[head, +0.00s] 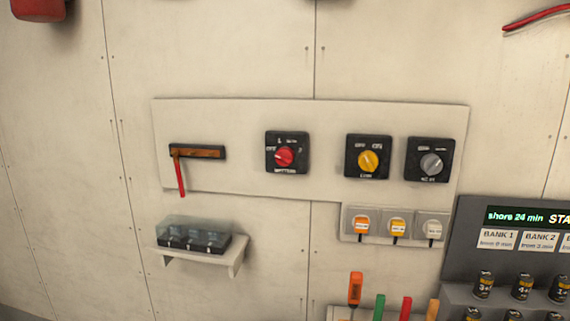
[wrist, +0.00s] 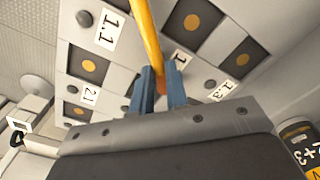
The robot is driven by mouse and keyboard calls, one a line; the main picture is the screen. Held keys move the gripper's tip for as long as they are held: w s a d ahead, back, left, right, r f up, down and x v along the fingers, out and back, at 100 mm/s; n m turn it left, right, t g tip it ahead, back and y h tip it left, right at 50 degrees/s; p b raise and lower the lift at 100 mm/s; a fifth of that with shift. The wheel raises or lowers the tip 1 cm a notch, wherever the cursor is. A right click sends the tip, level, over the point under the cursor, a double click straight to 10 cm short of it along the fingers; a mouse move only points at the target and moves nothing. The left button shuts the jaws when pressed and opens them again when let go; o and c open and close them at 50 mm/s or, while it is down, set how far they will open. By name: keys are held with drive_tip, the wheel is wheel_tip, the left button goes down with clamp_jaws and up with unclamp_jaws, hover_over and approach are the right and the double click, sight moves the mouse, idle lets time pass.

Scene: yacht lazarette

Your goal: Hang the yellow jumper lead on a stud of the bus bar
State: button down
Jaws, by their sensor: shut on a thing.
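The yellow jumper lead (wrist: 147,32) runs up from my gripper to the top edge in the wrist view. My gripper (wrist: 162,80) has two blue fingers, shut on the lead near an orange part. The rest of the lead is out of view. The bus bar (head: 210,153) is a dark strip with a copper face, at the left of the pale wall panel in the head view. A red lead (head: 181,178) hangs down from its left end. Single studs are too small to make out. My gripper does not show in the head view.
Three rotary switches, red (head: 285,157), yellow (head: 368,160) and grey (head: 431,163), sit right of the bus bar. A shelf (head: 205,257) with a clear-covered box is below it. A battery rack (head: 465,240) stands at right. Labelled squares (wrist: 190,22) lie behind my fingers.

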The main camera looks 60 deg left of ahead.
idle(0.8)
drive_tip(key=s+a+r+n+t+y, duration=0.25)
drive_tip(key=a+r, duration=0.55)
drive_tip(key=a, duration=0.4)
drive_tip(key=s+a+r+n+t+y, duration=0.15)
drive_tip(key=s+a+r, duration=0.25)
drive_tip(key=a+r, duration=0.6)
drive_tip(key=s+a+r+n+t+y, duration=0.1)
drive_tip(key=s+a+r+n, duration=0.15)
drive_tip(key=a+r, duration=0.8)
drive_tip(key=s+a+r+t+y, duration=0.3)
drive_tip(key=s+a, duration=0.8)
drive_tip(key=a, duration=0.4)
drive_tip(key=s+a+r+t+y, duration=0.2)
drive_tip(key=s+a+y, duration=0.1)
drive_tip(key=s+a, duration=1)
drive_tip(key=s+a+r+t+y, duration=0.1)
drive_tip(key=s+a+r, duration=0.3)
drive_tip(key=s+a, duration=0.3)
drive_tip(key=s+a+r+t+y, duration=0.15)
drive_tip(key=s+a+r, duration=0.25)
drive_tip(key=s, duration=0.4)
drive_tip(key=f+x, duration=0.1)
drive_tip(key=x, duration=0.7)
drive_tip(key=shift+f+h, duration=0.35)
drive_tip(key=shift+w+a, duration=0.1)
